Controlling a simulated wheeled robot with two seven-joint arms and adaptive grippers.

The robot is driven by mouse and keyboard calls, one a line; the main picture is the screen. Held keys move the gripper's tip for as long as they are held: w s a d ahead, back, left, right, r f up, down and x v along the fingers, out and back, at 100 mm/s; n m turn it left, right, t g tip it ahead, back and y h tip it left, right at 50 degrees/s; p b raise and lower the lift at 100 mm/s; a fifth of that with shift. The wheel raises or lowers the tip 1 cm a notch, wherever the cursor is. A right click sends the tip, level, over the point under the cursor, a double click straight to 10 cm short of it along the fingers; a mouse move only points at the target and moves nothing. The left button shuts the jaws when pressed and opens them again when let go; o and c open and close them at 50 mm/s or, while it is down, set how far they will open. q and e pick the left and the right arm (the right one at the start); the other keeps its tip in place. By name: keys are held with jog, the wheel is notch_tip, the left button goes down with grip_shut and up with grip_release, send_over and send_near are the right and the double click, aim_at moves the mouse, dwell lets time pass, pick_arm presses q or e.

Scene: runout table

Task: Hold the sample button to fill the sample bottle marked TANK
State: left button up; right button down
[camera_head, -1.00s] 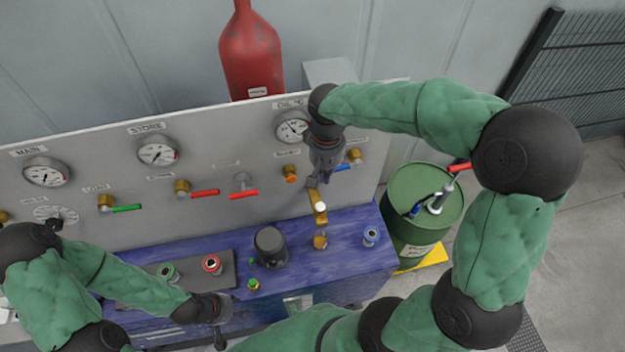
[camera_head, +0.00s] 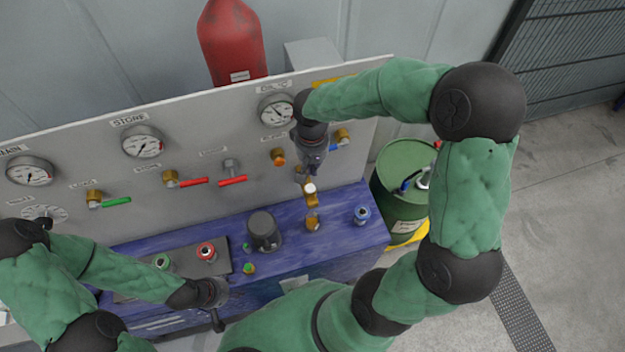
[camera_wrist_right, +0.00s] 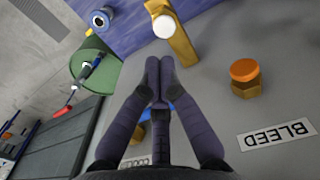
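A brass sample fitting (camera_head: 306,178) with a white round button (camera_head: 310,189) stands out from the grey panel. In the right wrist view the white button (camera_wrist_right: 163,27) is just beyond my fingertips, with a small gap in the picture. My right gripper (camera_head: 312,168) is beside the fitting, its fingers together and empty; they also show in the right wrist view (camera_wrist_right: 159,66). An amber bottle (camera_head: 313,223) stands on the blue bench below the fitting. I cannot read any bottle mark or its fill. My left gripper (camera_head: 216,294) is low over the bench's front edge; its fingers are unclear.
An orange knob (camera_wrist_right: 244,76) labelled BLEED is beside the fitting. Red- and green-ringed items (camera_head: 206,252) sit on a dark tray (camera_head: 222,268). A dark cup (camera_head: 264,230) and a blue-ringed item (camera_head: 362,214) stand on the bench. A green drum (camera_head: 400,170) is at right.

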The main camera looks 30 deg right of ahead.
aim_at(313, 187)
notch_tip(313, 187, down, 7)
jog(key=shift+f+p, duration=0.15)
jog(key=shift+p, duration=0.25)
jog(key=shift+f, duration=0.1)
